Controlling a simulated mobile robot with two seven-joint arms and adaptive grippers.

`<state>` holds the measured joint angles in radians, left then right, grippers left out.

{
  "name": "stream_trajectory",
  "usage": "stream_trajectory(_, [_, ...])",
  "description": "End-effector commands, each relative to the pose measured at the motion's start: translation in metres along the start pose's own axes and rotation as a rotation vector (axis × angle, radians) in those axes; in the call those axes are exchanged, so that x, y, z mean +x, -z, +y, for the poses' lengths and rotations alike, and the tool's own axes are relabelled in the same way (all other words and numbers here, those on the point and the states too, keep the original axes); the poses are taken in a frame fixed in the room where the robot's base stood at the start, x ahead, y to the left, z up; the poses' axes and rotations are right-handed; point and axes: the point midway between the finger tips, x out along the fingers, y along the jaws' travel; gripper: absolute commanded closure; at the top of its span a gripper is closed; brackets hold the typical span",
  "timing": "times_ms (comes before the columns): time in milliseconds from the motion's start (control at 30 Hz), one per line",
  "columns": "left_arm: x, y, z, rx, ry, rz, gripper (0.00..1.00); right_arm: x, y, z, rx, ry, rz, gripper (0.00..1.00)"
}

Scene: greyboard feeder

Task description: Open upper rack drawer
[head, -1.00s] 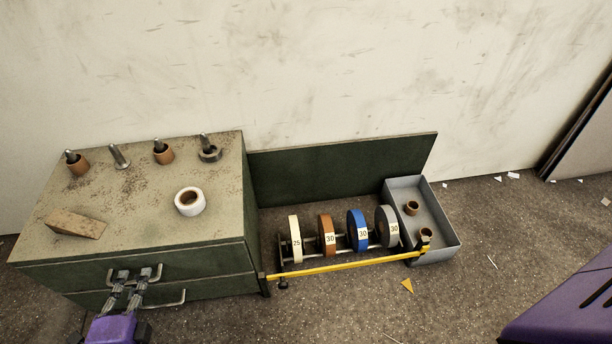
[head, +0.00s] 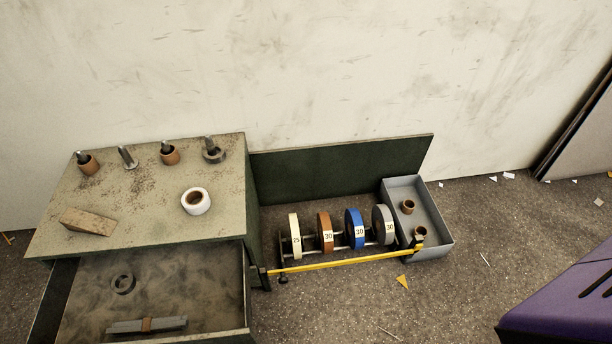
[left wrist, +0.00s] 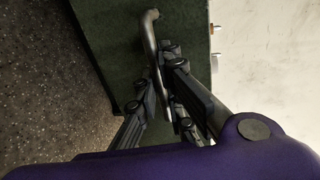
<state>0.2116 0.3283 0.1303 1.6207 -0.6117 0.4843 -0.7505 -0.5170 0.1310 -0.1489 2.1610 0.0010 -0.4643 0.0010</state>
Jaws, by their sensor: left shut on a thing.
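The upper rack drawer (head: 205,285) stands pulled well out of the green cabinet (head: 140,190) in the head view, and I look down into it. In the left wrist view, my left gripper (left wrist: 159,76) is shut on the bent metal handle (left wrist: 150,32) on the green drawer front (left wrist: 110,45). The left gripper is out of the head view. My right gripper is in neither view.
Cores on pegs, a wooden wedge (head: 87,222) and a white roll (head: 196,201) sit on the cabinet top. To the right are a rod with several tape rolls (head: 355,228), a yellow bar (head: 340,262) and a grey bin (head: 445,232). Open floor lies in front of them.

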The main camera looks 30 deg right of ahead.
Motion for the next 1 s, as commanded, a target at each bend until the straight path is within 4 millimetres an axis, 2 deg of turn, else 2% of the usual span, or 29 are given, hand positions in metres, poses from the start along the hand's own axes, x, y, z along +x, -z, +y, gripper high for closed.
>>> stream_trajectory(100, [-0.022, 0.0, 0.004, -0.001, -0.001, -0.001, 1.0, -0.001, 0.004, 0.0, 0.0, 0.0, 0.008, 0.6])
stream_trajectory(300, [-0.043, 0.0, 0.008, 0.0, 0.0, 0.0, 1.0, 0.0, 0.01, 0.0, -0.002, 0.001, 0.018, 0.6])
stream_trajectory(500, [-0.051, 0.0, 0.01, 0.0, 0.001, 0.0, 1.0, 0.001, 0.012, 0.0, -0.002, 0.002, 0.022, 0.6])
stream_trajectory(833, [-0.051, 0.0, 0.01, 0.0, 0.001, 0.001, 1.0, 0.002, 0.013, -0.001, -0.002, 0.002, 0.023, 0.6])
stream_trajectory(867, [-0.051, 0.0, 0.01, 0.0, 0.001, 0.001, 0.91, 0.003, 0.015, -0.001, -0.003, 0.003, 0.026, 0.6])
stream_trajectory(1000, [-0.051, 0.0, 0.01, 0.0, 0.001, 0.001, 0.72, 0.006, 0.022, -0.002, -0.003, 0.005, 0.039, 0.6])
